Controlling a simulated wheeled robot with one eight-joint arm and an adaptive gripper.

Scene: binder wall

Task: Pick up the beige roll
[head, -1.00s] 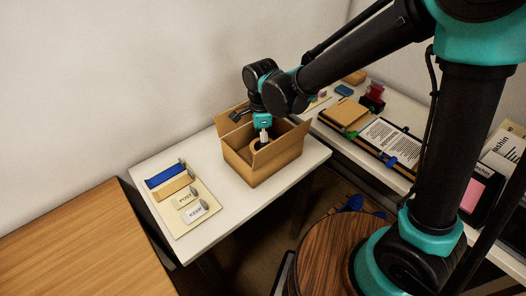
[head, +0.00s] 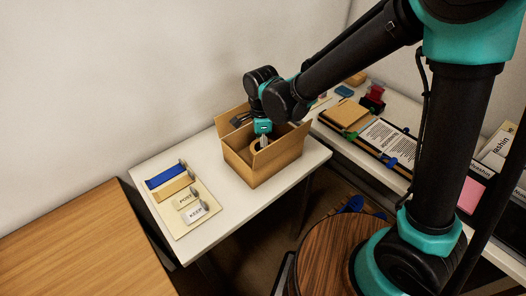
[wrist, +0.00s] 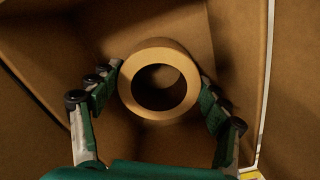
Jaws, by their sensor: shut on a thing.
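The beige roll (wrist: 137,105) is a short ring with a wide hole, seen in the wrist view inside an open cardboard box (head: 270,167). My gripper (wrist: 158,92) has one finger on each side of the roll, touching its outer edge, and is shut on it. In the head view my gripper (head: 262,143) reaches down into the box, and a small part of the roll (head: 254,146) shows beside it above the near wall. The box hides the rest of the roll there.
The box stands on a white table (head: 225,199) with its flaps open. A board with labelled strips (head: 185,198) lies to its left. A second white table at right holds a printed sheet (head: 391,142), a red object (head: 373,98) and a blue item (head: 344,90).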

